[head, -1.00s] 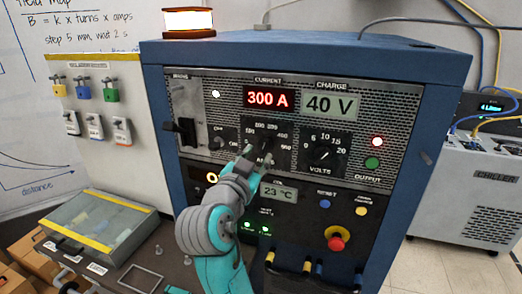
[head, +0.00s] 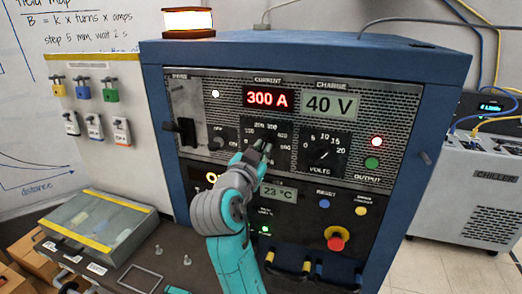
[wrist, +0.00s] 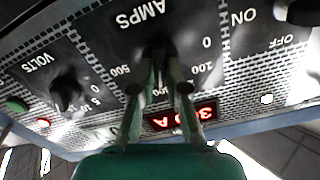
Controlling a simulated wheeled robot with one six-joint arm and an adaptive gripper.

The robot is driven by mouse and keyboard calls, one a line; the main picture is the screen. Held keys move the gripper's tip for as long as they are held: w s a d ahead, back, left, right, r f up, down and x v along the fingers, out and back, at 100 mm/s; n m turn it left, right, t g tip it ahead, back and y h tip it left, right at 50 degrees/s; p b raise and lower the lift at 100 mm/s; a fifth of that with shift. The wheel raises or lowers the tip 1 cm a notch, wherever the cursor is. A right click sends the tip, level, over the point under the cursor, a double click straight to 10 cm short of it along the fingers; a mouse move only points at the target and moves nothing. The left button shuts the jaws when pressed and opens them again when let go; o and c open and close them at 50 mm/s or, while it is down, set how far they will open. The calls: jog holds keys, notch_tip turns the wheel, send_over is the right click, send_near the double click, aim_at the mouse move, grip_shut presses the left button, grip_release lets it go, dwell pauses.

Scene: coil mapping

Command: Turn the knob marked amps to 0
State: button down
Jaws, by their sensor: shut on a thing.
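The amps knob (wrist: 158,44) is a dark knob on the power cabinet's front panel, under the red current display (head: 269,98), which reads 300 A. In the wrist view the panel is upside down, with AMPS and scale marks 0, 100 and 500 around the knob. My gripper (wrist: 161,62) has its fingers shut on the amps knob, one on each side. In the head view my gripper (head: 262,148) covers most of the knob, so its pointer is hidden.
The volts knob (head: 322,154) is close by on the right, and an on/off switch (head: 217,140) on the left. A red emergency button (head: 336,240) sits lower on the cabinet (head: 415,150). A lidded case (head: 98,225) rests at lower left.

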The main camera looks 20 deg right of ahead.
jog(key=shift+n, duration=0.4)
jog(key=n, duration=0.4)
jog(key=shift+a+n, duration=0.1)
jog(key=shift+n, duration=0.3)
jog(key=n, duration=0.5)
jog(key=shift+w+a, duration=0.1)
jog(key=n, duration=0.5)
jog(key=shift+f+n, duration=0.15)
jog(key=shift+n, duration=0.25)
jog(key=n, duration=0.5)
jog(key=shift+w+a+f, duration=0.1)
jog(key=c, duration=1.2)
grip_release()
